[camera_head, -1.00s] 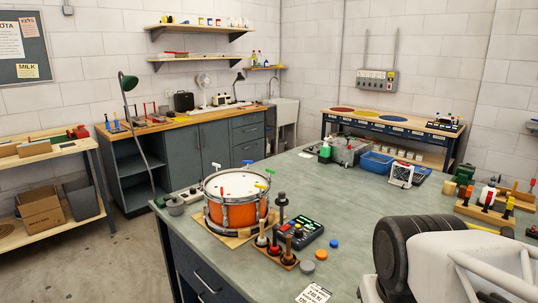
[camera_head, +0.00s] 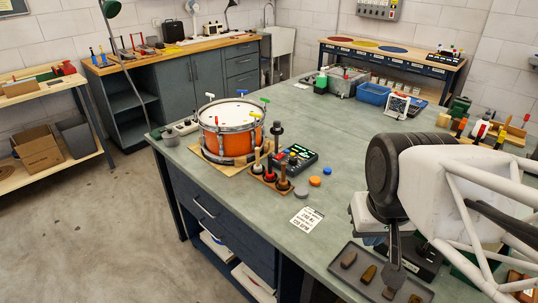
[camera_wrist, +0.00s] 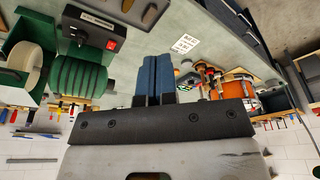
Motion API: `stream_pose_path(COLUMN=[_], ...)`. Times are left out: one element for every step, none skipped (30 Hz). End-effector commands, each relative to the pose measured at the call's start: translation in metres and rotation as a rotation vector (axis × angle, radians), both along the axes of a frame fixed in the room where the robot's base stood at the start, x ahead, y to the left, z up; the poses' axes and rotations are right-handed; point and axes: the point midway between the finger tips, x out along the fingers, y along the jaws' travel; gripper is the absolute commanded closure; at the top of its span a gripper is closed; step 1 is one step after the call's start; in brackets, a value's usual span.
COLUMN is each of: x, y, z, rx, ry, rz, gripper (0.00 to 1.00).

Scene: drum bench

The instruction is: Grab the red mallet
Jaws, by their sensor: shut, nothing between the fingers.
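The rack is on the bench just right of the orange drum (camera_head: 231,130). In the wrist view, my gripper (camera_wrist: 153,58) has its two blue fingers together, with nothing between them. It is apart from the rack, which appears small beyond the fingers, to their right. My arm is at the right of the head view, well away from the mallets.
A black device (camera_head: 294,158) with coloured pads is right behind the rack. Grey, orange and blue discs and a white card (camera_head: 307,219) lie nearby. A tray (camera_head: 345,251) of small items is at the front right. The bench middle is clear.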

Motion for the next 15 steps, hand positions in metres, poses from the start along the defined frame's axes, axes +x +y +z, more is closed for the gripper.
stream_pose_path(x=[0.0000,0.0000,0.0000,0.0000,0.0000,0.0000,0.0000,0.0000,0.0000,0.0000,0.0000,0.0000,0.0000,0.0000,0.0000], y=[0.0000,0.0000,0.0000,0.0000,0.0000,0.0000,0.0000,0.0000,0.0000,0.0000,0.0000,0.0000,0.0000,0.0000,0.0000], z=[0.0000,0.0000,0.0000,0.0000,0.0000,0.0000,0.0000,0.0000,0.0000,0.0000,0.0000,0.0000,0.0000,0.0000,0.0000], rx=[0.000,0.000,0.000,0.000,0.000,0.000,0.000,0.000,0.000,0.000,0.000,0.000,0.000,0.000,0.000], ry=[0.000,0.000,0.000,0.000,0.000,0.000,0.000,0.000,0.000,0.000,0.000,0.000,0.000,0.000,0.000], rz=[0.000,0.000,0.000,0.000,0.000,0.000,0.000,0.000,0.000,0.000,0.000,0.000,0.000,0.000,0.000], gripper=[1.00,1.00,1.00,1.00,1.00,1.00,1.00,1.00,1.00,1.00,1.00,1.00,1.00,1.00,0.95])
